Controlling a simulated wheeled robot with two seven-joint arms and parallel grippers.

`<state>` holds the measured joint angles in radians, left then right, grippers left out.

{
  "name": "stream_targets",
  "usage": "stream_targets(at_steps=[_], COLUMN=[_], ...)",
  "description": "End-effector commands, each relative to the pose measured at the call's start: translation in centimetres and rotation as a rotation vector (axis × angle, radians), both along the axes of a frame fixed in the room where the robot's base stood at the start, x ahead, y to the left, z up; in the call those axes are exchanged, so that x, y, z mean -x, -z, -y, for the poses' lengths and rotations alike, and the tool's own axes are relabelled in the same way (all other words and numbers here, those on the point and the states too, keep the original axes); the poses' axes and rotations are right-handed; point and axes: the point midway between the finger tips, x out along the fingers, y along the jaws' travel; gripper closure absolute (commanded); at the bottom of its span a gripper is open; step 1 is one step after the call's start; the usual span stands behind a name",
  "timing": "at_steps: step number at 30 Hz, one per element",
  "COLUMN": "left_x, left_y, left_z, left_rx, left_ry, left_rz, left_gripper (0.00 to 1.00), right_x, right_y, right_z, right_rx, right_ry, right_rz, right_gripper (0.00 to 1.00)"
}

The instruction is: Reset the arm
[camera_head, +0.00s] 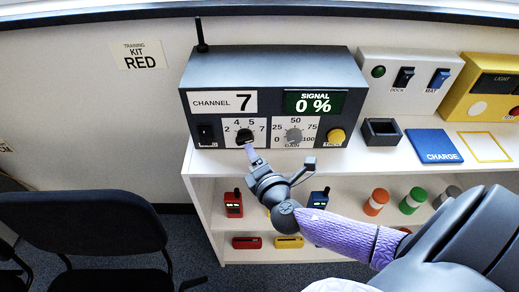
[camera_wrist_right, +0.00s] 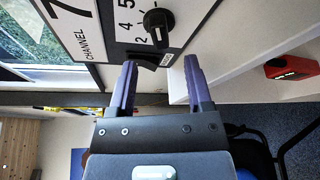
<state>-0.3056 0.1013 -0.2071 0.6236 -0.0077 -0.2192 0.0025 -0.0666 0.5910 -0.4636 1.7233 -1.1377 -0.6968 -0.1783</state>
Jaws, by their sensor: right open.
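My right arm comes in from the lower right in the head view, with a purple sleeve-like link. My right gripper (camera_head: 253,157) is in front of the lower face of the grey radio box (camera_head: 270,70), just below the channel knob (camera_head: 244,136). In the right wrist view, the two purple fingers of the gripper (camera_wrist_right: 160,66) stand apart with nothing between them. The black channel knob (camera_wrist_right: 158,24) is beyond the fingertips, apart from them. The box reads channel 7 and signal 0 %. My left gripper is in neither view.
A white shelf (camera_head: 200,165) carries the box. Handheld radios (camera_head: 234,204) and colored cylinders (camera_head: 376,201) stand on its lower level, partly behind my arm. A blue charge pad (camera_head: 434,146) and a switch panel (camera_head: 409,82) are right. Black chairs (camera_head: 85,222) are left.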

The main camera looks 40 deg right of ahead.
Motion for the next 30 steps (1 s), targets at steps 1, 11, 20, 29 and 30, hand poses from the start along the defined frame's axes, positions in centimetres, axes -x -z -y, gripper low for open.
stream_targets(at_steps=[1, 11, 20, 29, 30], left_x=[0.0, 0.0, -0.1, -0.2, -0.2], left_y=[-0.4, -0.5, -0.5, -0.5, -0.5], left_z=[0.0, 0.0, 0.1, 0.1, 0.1], left_rx=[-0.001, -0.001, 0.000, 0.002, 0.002], left_ry=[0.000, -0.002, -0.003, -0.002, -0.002], left_rz=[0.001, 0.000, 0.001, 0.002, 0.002], left_gripper=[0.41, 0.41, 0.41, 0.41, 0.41], right_x=[1.2, 4.1, 4.0, 12.7, 15.7], right_y=[-0.2, -0.6, -0.5, 18.0, 21.1], right_z=[-0.3, -0.9, -0.9, 1.8, 1.5], right_rx=[-0.002, 0.000, -0.001, -0.476, -0.593], right_ry=[-0.002, 0.000, 0.000, 0.317, 0.407], right_rz=[-0.003, 0.000, -0.001, -0.515, -0.599], right_gripper=[0.35, 0.35, 0.35, 0.35, 0.35])
